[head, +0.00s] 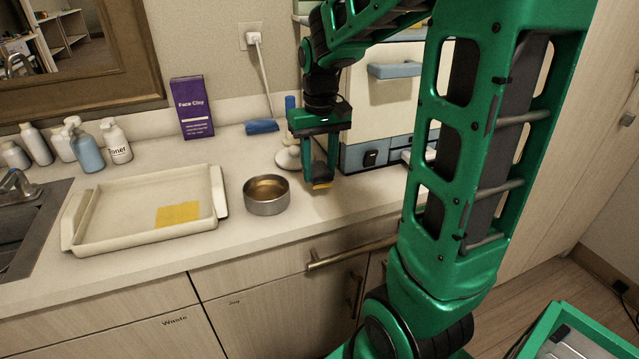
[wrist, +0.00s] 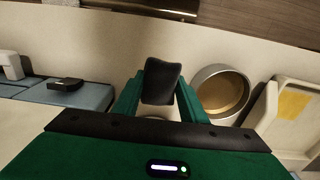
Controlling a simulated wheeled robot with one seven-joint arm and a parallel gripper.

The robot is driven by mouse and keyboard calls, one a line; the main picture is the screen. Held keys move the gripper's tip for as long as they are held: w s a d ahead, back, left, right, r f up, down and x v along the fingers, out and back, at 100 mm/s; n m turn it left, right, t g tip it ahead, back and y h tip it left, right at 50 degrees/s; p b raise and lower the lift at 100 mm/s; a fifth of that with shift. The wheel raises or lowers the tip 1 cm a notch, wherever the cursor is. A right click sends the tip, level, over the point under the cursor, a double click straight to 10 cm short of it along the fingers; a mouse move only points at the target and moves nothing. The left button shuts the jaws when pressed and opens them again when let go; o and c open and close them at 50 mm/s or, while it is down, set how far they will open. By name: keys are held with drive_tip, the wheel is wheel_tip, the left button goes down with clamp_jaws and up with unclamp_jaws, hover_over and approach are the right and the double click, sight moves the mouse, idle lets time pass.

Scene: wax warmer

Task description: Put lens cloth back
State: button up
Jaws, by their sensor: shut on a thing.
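My gripper (head: 318,165) hangs over the counter, right of the round metal pot. It is shut on a small dark grey item (wrist: 161,82), held between the green fingers in the wrist view. In the head view a yellow-orange edge shows at its lower end. I cannot tell for certain whether this item is the lens cloth. A flat yellow piece (head: 178,214) lies in the cream tray (head: 92,232) on the left. A blue item (head: 262,127) lies by the wall behind my gripper.
The metal pot (head: 267,207) with amber contents stands between tray and gripper. A white round-based object (head: 288,158) is close behind the gripper. A cream and blue cabinet (head: 395,105) stands at the right. A purple Face Clay box (head: 192,108) and several bottles (head: 88,150) are at the back left.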

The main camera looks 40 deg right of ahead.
sight(322, 183)
drive_tip(key=shift+s+d+f, duration=0.25)
drive_tip(key=shift+s+f, duration=0.05)
drive_tip(key=shift+f, duration=1.95)
drive_tip(key=shift+f, duration=0.1)
drive_tip(key=o, duration=1.3)
